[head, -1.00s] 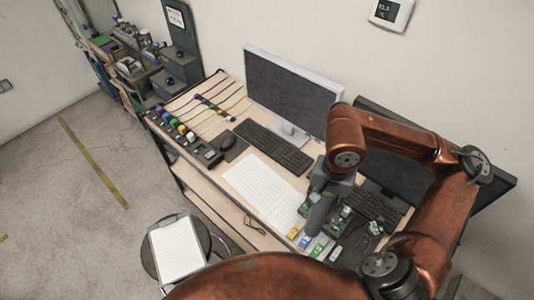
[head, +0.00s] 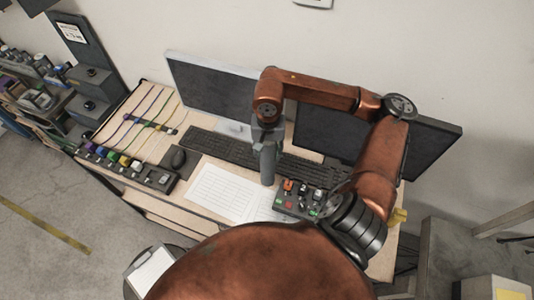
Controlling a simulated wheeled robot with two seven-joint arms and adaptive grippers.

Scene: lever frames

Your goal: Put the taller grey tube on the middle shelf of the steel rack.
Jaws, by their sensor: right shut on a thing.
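My right gripper (head: 267,136) is shut on a grey tube (head: 268,166). The tube hangs roughly upright below the jaws, in front of the keyboard in the picture. I cannot tell how far its lower end is above the desk. No second grey tube shows for comparing heights. My left gripper is not in view. No steel rack with a middle shelf can be made out for certain.
The desk holds a monitor (head: 212,92), a second dark screen (head: 330,140), a keyboard (head: 212,146), papers (head: 222,190) and a button box (head: 296,198). Cluttered shelves (head: 62,102) stand at the far left. A grey frame (head: 428,250) stands at the right. Floor shows at lower left.

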